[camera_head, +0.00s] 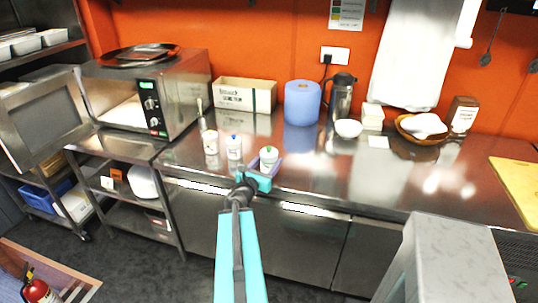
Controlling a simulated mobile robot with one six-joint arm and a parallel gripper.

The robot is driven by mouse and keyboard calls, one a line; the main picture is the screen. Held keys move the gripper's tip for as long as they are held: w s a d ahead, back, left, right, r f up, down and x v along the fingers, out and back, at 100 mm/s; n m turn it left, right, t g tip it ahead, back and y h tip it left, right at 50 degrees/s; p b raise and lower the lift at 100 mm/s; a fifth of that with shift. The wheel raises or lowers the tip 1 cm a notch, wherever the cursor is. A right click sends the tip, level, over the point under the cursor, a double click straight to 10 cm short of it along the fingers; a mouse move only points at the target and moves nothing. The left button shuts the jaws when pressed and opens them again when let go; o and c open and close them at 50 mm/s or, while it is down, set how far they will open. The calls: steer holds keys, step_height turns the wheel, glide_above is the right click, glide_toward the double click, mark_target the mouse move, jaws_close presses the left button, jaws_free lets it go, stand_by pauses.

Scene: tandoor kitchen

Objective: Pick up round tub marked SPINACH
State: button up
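Three small white round tubs stand in a row near the counter's front edge: a left tub (210,142), a middle tub (234,147) with a blue mark on top, and a right tub (268,154) with a green mark on top. Their labels are too small to read, so I cannot tell which says SPINACH. My gripper (266,165) reaches in from the front at the right tub. Its purple fingers are apart, one on each side of this tub, and look open. The tub's lower part is partly hidden by the gripper.
The steel counter (310,168) holds a cardboard box (244,95), a blue round container (302,103), a flask (341,98) and a white bowl (348,128) behind the tubs. A microwave (185,84) with its door open stands left. A grey block (455,262) is at front right.

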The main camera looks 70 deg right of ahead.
mark_target(270, 165)
steer(key=shift+s+a+r+p, duration=0.2)
steer(key=shift+a+r+p, duration=0.2)
steer(key=shift+p, duration=1.65)
steer(key=shift+s+a+p, duration=0.1)
steer(key=shift+a+p, duration=0.3)
steer(key=shift+p, duration=0.8)
steer(key=shift+s+a+p, duration=0.4)
steer(key=shift+a+p, duration=0.4)
steer(key=shift+p, duration=0.15)
steer(key=shift+s+a+f+p, duration=0.15)
steer(key=shift+a+p, duration=0.1)
steer(key=shift+p, duration=0.1)
